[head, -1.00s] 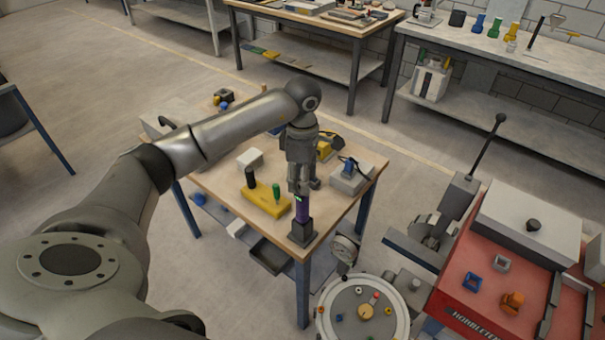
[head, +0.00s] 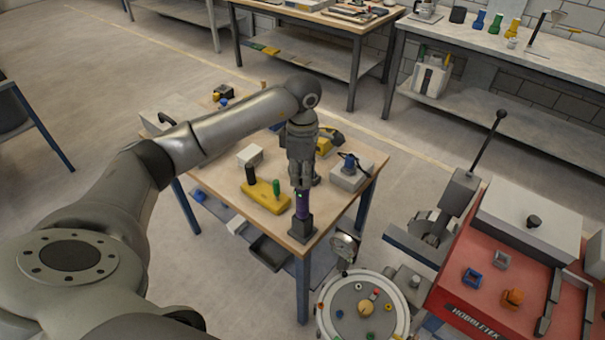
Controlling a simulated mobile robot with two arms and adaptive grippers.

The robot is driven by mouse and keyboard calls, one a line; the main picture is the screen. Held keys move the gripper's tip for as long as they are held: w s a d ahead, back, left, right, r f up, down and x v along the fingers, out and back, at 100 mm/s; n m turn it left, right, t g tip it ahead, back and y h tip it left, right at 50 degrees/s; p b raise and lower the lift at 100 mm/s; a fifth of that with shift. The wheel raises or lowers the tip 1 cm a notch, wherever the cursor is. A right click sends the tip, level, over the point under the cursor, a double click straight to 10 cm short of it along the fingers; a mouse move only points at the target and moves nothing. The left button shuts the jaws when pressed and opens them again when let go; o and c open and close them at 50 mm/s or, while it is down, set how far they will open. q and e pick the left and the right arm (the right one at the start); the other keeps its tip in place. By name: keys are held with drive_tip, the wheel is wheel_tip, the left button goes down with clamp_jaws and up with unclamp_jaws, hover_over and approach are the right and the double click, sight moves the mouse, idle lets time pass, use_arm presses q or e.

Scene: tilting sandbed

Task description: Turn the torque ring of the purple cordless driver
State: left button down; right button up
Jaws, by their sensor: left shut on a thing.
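The purple cordless driver (head: 302,205) stands upright near the front corner of the wooden table (head: 222,191), in a dark grey block-like base (head: 302,229). My left gripper (head: 301,185) points straight down over it and is shut on the driver's upper end. The fingers hide the top of the driver, so I cannot make out the torque ring. My right gripper is not in view.
A yellow block (head: 266,196) with a black and a green peg stands just left of the driver. A white box (head: 250,156) and a grey box (head: 350,176) with a blue tool are behind. A round tray (head: 325,325) and red machine (head: 480,307) stand at right.

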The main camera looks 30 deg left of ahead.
use_arm(q)
drive_tip(key=n+b, duration=0.2)
drive_tip(key=n, duration=0.1)
drive_tip(key=shift+f, duration=0.1)
drive_tip(key=shift+n+b, duration=1)
drive_tip(key=shift+n, duration=1.5)
drive_tip(key=c, duration=1.3)
unclamp_jaws()
drive_tip(key=shift+r, duration=0.2)
wheel_tip(320, 180, up, 12)
drive_tip(key=shift+f, duration=0.1)
